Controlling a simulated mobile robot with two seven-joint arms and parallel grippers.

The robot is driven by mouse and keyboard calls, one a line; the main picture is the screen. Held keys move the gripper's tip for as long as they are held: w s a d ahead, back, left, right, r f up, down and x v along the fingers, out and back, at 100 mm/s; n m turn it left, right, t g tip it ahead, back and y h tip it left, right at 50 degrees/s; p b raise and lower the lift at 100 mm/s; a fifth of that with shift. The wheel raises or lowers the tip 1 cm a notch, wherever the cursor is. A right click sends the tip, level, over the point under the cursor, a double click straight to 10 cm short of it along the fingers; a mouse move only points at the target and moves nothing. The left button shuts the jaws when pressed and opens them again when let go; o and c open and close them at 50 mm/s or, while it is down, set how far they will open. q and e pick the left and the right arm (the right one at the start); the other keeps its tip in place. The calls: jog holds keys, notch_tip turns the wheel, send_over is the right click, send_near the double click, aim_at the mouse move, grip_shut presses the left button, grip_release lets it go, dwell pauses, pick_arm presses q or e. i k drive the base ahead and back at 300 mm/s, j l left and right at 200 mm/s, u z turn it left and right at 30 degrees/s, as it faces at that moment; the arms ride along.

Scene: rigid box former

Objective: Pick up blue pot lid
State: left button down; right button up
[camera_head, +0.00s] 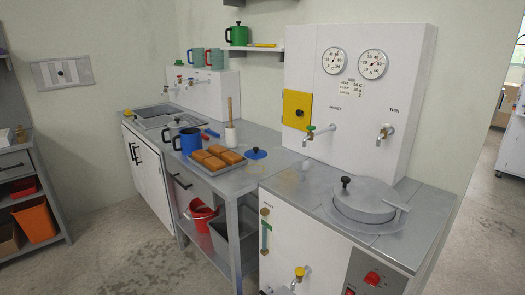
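The blue pot lid (256,153) lies on the grey metal counter (268,141), to the right of a tray of brown blocks. It is a flat blue disc with a small dark knob on top. A blue pot (190,141) with a dark handle stands farther left on the same counter, beyond the tray. Neither of my grippers shows in the head view.
The tray with several brown blocks (215,158) sits close left of the lid. A white holder (231,137) with a wooden stick stands behind. The white machine (345,110) with gauges and taps rises at right. A round metal lid (365,199) tops the right unit.

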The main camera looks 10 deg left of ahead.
aim_at(255, 153)
jog(key=i+j, duration=0.2)
jog(key=i+j+z, duration=0.1)
jog(key=j, duration=0.3)
jog(key=i+j+z, duration=0.1)
jog(key=i+j, duration=0.3)
jog(key=j, duration=0.25)
jog(key=i+j+z, duration=0.1)
jog(key=j, duration=0.25)
jog(key=i+j, duration=0.15)
jog(key=j, duration=0.2)
jog(key=i+j, duration=0.15)
jog(key=j, duration=0.15)
jog(key=i+j, duration=0.15)
jog(key=j, duration=0.2)
jog(key=i+j, duration=0.35)
jog(key=j, duration=0.3)
